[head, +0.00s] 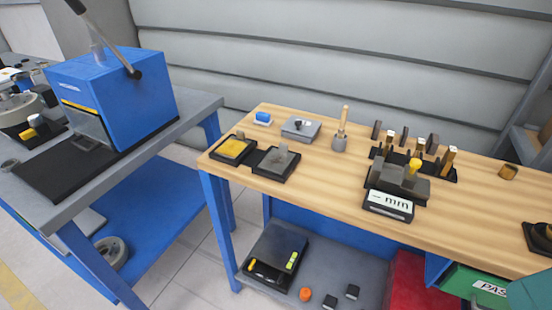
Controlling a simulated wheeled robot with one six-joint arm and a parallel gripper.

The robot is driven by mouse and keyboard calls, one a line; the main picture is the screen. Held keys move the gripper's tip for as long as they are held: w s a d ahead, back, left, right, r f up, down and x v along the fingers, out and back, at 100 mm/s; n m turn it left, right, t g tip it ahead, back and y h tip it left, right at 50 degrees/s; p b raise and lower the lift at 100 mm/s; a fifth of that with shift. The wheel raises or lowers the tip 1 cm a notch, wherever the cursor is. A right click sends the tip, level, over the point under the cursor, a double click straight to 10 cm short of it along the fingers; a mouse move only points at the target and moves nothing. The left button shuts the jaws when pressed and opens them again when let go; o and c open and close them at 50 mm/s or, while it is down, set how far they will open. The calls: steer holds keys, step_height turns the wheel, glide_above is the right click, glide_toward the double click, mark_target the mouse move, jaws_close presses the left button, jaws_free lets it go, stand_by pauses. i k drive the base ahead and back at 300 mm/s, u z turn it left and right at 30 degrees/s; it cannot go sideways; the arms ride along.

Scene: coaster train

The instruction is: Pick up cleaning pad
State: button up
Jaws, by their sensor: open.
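Several things on the wooden bench (310,183) could be the cleaning pad, and I cannot tell for sure which it is. A yellow pad (233,149) lies in a black tray at the bench's left end. Right beside it is a second black tray (262,169) with a grey block (283,156) in it. A small blue and white piece (263,118) lies behind them near the back edge. My gripper is not in view.
A grey lidded box (300,128), a brush-like tool in a cup (339,140), a black tool rack (437,169) and an "mm" display (388,205) stand on the bench. A blue press (112,95) stands on the left table. A green bin (484,287) is low right.

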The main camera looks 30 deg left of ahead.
mark_target(262, 119)
steer(key=u, duration=3)
steer(key=i, duration=1.4)
steer(key=z, duration=2.6)
steer(key=i, duration=1)
